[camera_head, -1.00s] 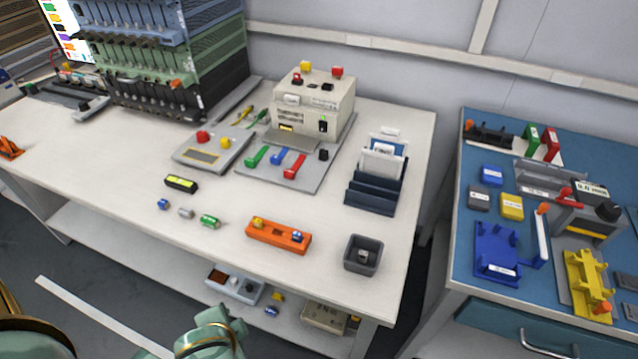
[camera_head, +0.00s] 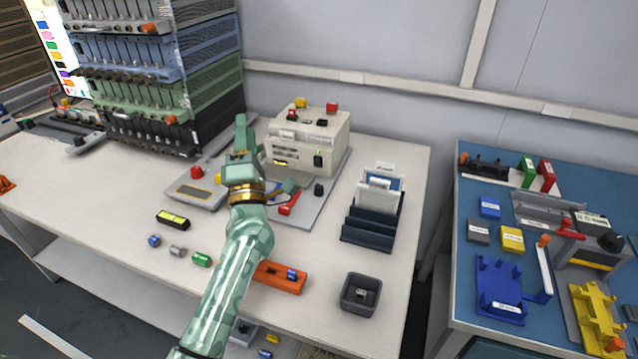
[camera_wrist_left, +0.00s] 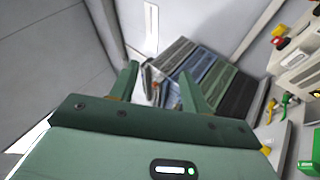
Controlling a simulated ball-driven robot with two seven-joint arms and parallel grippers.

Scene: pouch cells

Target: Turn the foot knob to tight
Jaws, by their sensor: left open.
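A beige instrument (camera_head: 305,140) stands on a grey base plate (camera_head: 312,208) on the white bench. A small black knob (camera_head: 319,189) stands on the right part of that plate, in front of the instrument; it looks like the foot knob, but its setting is too small to read. My left gripper (camera_head: 241,135) is open and empty, raised over the bench left of the instrument and apart from the knob. In the left wrist view its two fingers (camera_wrist_left: 160,88) stand apart with nothing between them. My left forearm hides part of the plate and its levers.
A rack of stacked cell trays (camera_head: 200,90) stands at the back left. A dark slotted holder (camera_head: 366,236) and a grey bin (camera_head: 344,300) sit right of the plate. An orange block (camera_head: 283,282) lies in front. A blue-topped table (camera_head: 461,190) stands right across a gap.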

